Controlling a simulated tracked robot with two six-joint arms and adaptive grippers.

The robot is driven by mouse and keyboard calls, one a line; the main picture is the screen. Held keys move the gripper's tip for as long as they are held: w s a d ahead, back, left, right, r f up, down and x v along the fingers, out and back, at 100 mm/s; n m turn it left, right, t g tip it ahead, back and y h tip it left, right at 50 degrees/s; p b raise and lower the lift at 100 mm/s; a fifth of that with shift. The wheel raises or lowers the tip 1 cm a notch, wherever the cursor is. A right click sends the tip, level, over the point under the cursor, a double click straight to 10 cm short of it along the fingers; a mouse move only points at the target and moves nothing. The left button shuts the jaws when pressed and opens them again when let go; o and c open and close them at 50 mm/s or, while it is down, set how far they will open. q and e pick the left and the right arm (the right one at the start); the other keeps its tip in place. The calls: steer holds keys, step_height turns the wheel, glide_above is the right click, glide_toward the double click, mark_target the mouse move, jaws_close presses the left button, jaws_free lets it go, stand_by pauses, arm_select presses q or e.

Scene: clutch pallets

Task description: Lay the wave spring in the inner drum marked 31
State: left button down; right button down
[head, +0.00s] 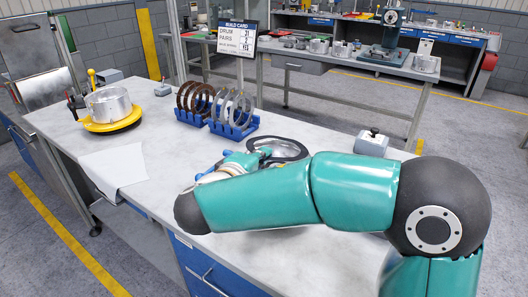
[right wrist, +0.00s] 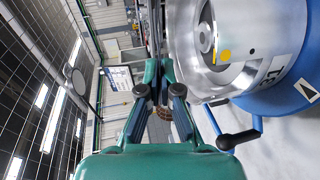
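My right gripper (head: 244,160) is in the middle of the table, its fingers partly hidden by my arm. A dark thin ring, which looks like the wave spring (head: 304,147), shows beside the fingertips. In the right wrist view the fingers (right wrist: 160,72) are close together on a thin dark edge-on strip, apparently this spring. The metal drum marked 31 (right wrist: 279,52) fills the upper right there, beside the fingers, on a blue base (right wrist: 302,92) with a black-knobbed handle. In the head view my arm hides most of that drum. My left gripper does not show.
Another metal drum (head: 108,103) stands on a yellow base (head: 112,124) at the left. A blue rack (head: 234,131) holds several brown and grey rings near the build card (head: 237,38). A grey block with a knob (head: 372,144) stands at the right. Paper (head: 114,168) lies front left.

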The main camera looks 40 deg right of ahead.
steer(key=shift+a+f+b, duration=0.1)
steer(key=shift+f+b, duration=2)
steer(key=shift+f, duration=0.1)
steer(key=shift+f+b, duration=0.5)
steer(key=shift+f, duration=0.1)
steer(key=shift+r, duration=0.15)
steer(key=c, duration=1.2)
jaws_free()
steer(key=shift+c, duration=0.2)
